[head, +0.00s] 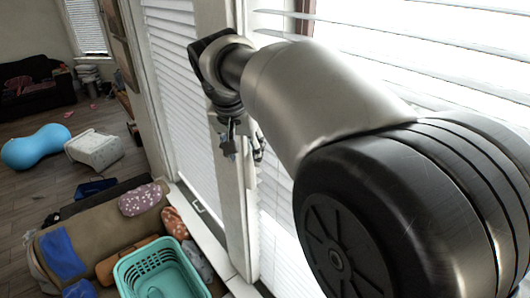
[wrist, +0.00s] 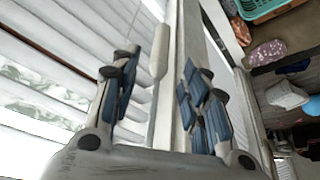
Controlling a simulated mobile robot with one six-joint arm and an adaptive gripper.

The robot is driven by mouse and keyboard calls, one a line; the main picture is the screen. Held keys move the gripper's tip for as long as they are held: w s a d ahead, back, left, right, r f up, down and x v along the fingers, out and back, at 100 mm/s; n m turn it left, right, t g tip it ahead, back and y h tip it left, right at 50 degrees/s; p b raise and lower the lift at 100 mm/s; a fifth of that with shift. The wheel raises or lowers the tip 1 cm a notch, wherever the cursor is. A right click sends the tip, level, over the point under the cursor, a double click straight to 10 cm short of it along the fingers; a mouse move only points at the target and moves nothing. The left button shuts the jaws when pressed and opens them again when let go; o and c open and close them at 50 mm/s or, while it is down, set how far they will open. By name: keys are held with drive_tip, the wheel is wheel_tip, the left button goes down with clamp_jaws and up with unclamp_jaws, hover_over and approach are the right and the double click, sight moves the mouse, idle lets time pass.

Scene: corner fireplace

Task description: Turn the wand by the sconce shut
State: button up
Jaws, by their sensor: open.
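My gripper (wrist: 157,72) is open in the wrist view, with blue-padded fingers apart on either side. A slim white piece with a rounded end, which looks like the wand (wrist: 159,52), shows between and beyond the fingers, close to the white window post. I cannot tell whether either finger touches it. In the head view my gripper (head: 240,143) hangs from the arm in front of the post (head: 232,205), and the wand is hard to make out there. I cannot make out a sconce in either view.
White slatted blinds (head: 170,75) cover the windows on both sides of the post; the right-hand blinds (wrist: 45,75) are close to my gripper. Below stand a teal basket (head: 160,272) and cushions (head: 140,200). A blue peanut ball (head: 36,147) lies on open floor.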

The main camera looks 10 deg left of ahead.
sight(252, 175)
drive_tip(key=p+x, duration=0.1)
drive_tip(key=x, duration=1.1)
drive_tip(key=shift+w+f, duration=0.15)
drive_tip(key=shift+f, duration=0.15)
drive_tip(key=shift+c, duration=0.4)
clamp_jaws()
